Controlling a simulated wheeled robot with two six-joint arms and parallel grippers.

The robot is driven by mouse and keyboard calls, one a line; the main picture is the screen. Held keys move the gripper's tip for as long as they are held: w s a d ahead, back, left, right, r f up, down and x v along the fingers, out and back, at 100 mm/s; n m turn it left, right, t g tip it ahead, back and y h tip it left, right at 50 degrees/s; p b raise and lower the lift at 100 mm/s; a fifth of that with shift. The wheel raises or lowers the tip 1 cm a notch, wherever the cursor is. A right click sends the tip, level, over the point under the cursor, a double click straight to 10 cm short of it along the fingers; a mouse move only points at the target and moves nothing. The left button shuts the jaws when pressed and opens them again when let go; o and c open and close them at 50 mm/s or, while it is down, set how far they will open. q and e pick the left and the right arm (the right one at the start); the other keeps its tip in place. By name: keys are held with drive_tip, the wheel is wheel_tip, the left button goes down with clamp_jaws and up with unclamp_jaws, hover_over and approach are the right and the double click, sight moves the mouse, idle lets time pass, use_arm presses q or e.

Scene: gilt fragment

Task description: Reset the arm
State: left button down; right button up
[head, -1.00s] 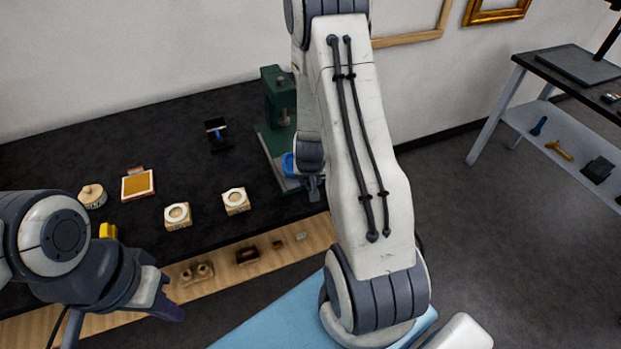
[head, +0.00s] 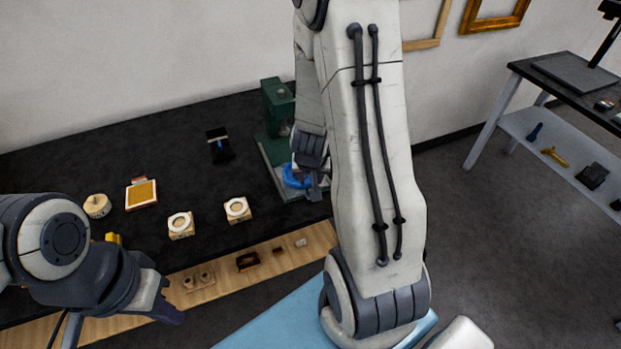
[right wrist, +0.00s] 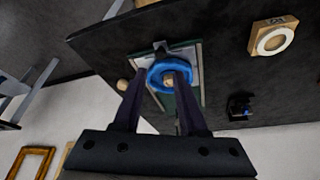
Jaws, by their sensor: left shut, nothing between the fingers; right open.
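My left gripper (head: 168,311) is at the lower left of the head view, in front of the table's wooden edge. It is shut and empty. My right arm crosses the middle of the head view, and its gripper (head: 318,188) is at the green press (head: 276,106), partly hidden behind the arm. In the right wrist view the right gripper (right wrist: 158,76) is open, its two fingers spread over the blue ring (right wrist: 156,68) at the press. I cannot tell whether a fingertip touches the ring. The ring also shows in the head view (head: 290,177).
The black table (head: 80,160) holds two cream blocks with round rings (head: 180,225), an orange pad (head: 141,194), a round wooden pot (head: 97,206) and a small black stand (head: 219,146). Small parts lie on the wooden strip (head: 215,277). A side table with a shelf (head: 560,140) stands right.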

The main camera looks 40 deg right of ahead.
drive_tip(key=shift+r, duration=0.15)
idle(0.4)
drive_tip(key=s+a+r+n+y+b, duration=0.1)
drive_tip(key=a+r+n+y, duration=0.15)
drive_tip(key=a, duration=0.75)
drive_tip(key=s+a+r+n+y, duration=0.15)
drive_tip(key=a+r+n, duration=0.25)
drive_tip(key=a, duration=0.6)
drive_tip(key=s+a+r+n+g, duration=0.1)
drive_tip(key=s+a+r+n, duration=0.2)
drive_tip(key=s, duration=0.5)
drive_tip(key=s+a+r+n+g, duration=0.2)
drive_tip(key=s+a+n, duration=0.3)
drive_tip(key=s, duration=0.3)
drive_tip(key=shift+r+g+b, duration=0.3)
drive_tip(key=shift+r+b, duration=0.15)
drive_tip(key=shift+r, duration=0.15)
